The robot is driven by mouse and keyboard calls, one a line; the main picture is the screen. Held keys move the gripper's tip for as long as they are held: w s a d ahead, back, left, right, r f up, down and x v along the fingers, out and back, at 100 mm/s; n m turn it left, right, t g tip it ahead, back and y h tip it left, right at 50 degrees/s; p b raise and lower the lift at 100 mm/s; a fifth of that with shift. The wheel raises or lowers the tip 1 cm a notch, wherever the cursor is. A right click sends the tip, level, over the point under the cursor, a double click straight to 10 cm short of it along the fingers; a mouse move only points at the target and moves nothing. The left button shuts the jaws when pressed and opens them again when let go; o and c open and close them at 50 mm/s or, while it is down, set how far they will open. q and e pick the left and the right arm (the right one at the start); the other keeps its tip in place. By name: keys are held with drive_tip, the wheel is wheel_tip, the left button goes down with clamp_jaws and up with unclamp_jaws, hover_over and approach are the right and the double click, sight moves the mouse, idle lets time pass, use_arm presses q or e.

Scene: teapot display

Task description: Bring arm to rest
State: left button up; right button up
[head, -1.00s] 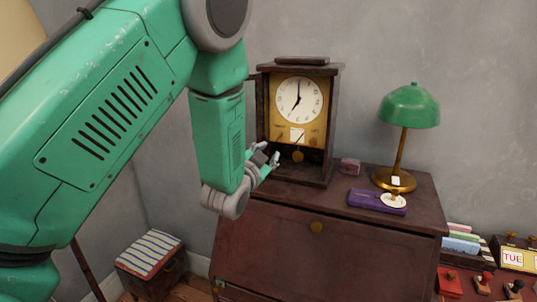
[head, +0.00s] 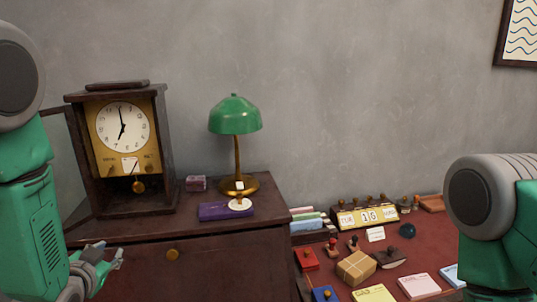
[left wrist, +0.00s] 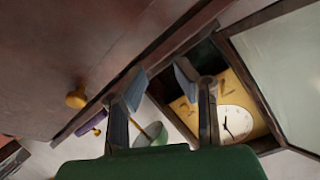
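My left gripper (head: 112,258) is at the lower left of the head view, in front of the dark wooden cabinet (head: 215,262) and below the clock (head: 122,127). In the left wrist view its two fingers (left wrist: 157,82) are spread apart with nothing between them. The clock also shows in that view (left wrist: 235,120), with its glass door (left wrist: 280,60) swung open. My right arm (head: 490,215) shows at the right edge of the head view; its gripper is out of the picture.
A green lamp (head: 236,118), a purple case (head: 225,211) and a small pinkish box (head: 195,183) stand on the cabinet. The red desk (head: 330,270) at the right holds stamps, a date block (head: 366,216), a brown parcel (head: 356,267) and notepads.

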use_arm(q)
drive_tip(key=s+d+f+g+h+b, duration=0.15)
drive_tip(key=s+f+g, duration=0.4)
drive_tip(key=f, duration=0.75)
drive_tip(key=s+d+f+n+g+b, duration=0.1)
drive_tip(key=s+d+f+g, duration=0.1)
drive_tip(key=s+f, duration=0.3)
drive_tip(key=s+d+f+n+g+h+b, duration=0.1)
drive_tip(key=s+f, duration=0.5)
drive_tip(key=s, duration=0.7)
drive_tip(key=s+d+f+g+b, duration=0.1)
drive_tip(key=s+d+f+g, duration=0.3)
drive_tip(key=s, duration=0.5)
drive_tip(key=shift+s+f+n+g, duration=0.35)
drive_tip(key=shift+f+n+g, duration=0.1)
drive_tip(key=shift+f, duration=0.5)
drive_tip(key=shift+h, duration=0.25)
drive_tip(key=shift+d+r, duration=0.1)
drive_tip(key=shift+d, duration=0.25)
